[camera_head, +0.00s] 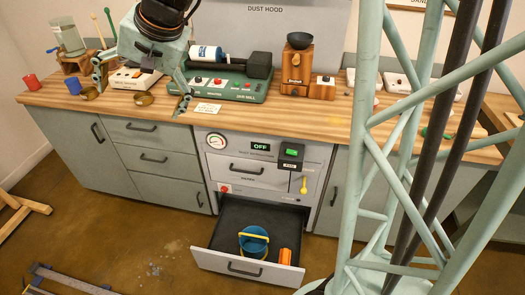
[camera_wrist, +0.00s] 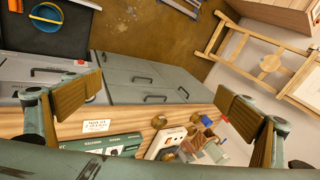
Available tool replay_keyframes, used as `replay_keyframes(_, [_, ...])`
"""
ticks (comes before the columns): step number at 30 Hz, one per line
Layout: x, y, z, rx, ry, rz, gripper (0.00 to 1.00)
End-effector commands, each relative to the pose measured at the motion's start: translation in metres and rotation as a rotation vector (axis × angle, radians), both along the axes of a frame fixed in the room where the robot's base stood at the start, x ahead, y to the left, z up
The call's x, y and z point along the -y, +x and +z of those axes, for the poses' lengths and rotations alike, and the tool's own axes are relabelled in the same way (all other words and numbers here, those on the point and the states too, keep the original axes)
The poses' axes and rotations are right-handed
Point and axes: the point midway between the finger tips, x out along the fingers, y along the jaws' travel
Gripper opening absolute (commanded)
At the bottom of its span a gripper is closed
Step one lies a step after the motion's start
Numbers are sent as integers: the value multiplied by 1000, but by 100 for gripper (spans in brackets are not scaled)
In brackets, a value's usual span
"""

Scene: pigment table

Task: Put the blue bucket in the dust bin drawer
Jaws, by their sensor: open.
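The blue bucket (camera_head: 253,246) with a yellow handle sits inside the pulled-out bottom drawer (camera_head: 215,260) under the dust hood, on its dark floor. The bucket (camera_wrist: 47,17) also shows at the top left of the wrist view, in the drawer (camera_wrist: 72,45). My gripper (camera_head: 140,88) is over the left part of the wooden worktop, well above and left of the drawer. In the wrist view my gripper (camera_wrist: 162,112) has its two fingers wide apart with nothing held between them.
An orange object (camera_head: 285,256) lies right of the bucket in the drawer. The worktop (camera_head: 110,112) holds a green mill (camera_head: 230,88), an orange-brown grinder (camera_head: 297,70), and red (camera_head: 32,82) and blue cups (camera_head: 73,86). Wooden and metal frames stand on the floor at left.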

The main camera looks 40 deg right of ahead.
Motion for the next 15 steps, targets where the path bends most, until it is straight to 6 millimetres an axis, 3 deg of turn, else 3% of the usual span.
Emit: replay_keyframes(15, [7,-111,49,16,-109,189,98])
